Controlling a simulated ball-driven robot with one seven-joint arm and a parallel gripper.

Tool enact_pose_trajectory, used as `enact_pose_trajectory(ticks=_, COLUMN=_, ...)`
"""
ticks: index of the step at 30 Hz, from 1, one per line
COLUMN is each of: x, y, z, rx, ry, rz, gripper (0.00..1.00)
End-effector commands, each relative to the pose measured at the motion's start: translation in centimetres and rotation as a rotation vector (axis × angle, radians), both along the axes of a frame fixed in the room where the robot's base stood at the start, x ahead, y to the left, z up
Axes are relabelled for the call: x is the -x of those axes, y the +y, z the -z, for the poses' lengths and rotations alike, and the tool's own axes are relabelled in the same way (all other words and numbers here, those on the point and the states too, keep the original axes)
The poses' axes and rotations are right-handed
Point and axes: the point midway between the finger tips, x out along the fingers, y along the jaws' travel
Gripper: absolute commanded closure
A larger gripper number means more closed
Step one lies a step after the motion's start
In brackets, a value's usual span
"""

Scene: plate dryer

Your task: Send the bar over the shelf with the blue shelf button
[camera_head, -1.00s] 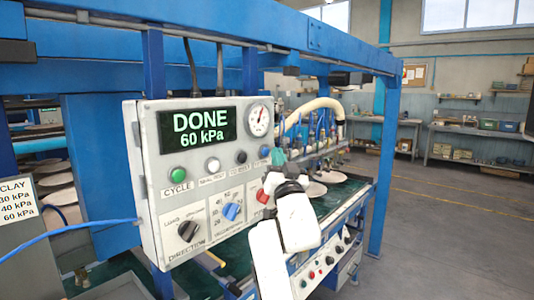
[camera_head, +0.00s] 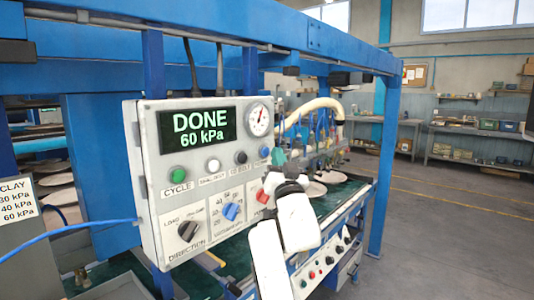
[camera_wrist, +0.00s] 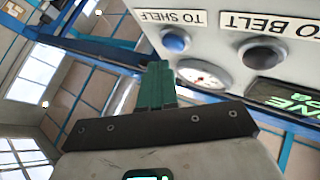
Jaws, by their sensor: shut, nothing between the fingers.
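The blue shelf button (camera_head: 264,152) is on the upper right of the control panel (camera_head: 150,190), under the pressure gauge. In the wrist view the blue button (camera_wrist: 176,41) has the label TO SHELF. My gripper (camera_head: 280,157) is just right of the button in the head view. In the wrist view its green fingers (camera_wrist: 157,70) are together and empty, with their tips left of and below the button in the picture. A gap to the button cannot be judged exactly. The bar (camera_head: 318,150) with its row of suction cups is behind the panel, above plates.
A dark button (camera_wrist: 262,53), labelled TO BELT, sits beside the blue one. Green (camera_head: 177,173) and white (camera_head: 212,165) buttons are further left. The display (camera_head: 199,125) reads DONE 60 kPa. Blue frame beams (camera_head: 230,35) run overhead. The floor at right is clear.

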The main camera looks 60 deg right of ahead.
Motion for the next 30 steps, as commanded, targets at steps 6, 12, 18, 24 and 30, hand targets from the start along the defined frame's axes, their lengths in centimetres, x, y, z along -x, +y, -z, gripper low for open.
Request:
enact_pose_trajectory(ticks=6, x=-0.5, y=-0.1, z=0.0, rx=0.0, ry=-0.002, rz=-0.002, gripper=1.0)
enact_pose_trajectory(ticks=12, x=-0.8, y=-0.2, z=0.0, rx=-0.001, ry=-0.001, rz=0.0, gripper=1.0)
enact_pose_trajectory(ticks=18, x=-0.8, y=-0.2, z=0.0, rx=0.0, ry=0.0, rz=0.0, gripper=1.0)
enact_pose_trajectory(ticks=24, x=-0.9, y=-0.2, z=0.0, rx=0.0, ry=0.0, rz=0.0, gripper=1.0)
enact_pose_trajectory(ticks=30, x=-1.1, y=-0.3, z=0.0, rx=0.0, ry=0.0, rz=0.0, gripper=1.0)
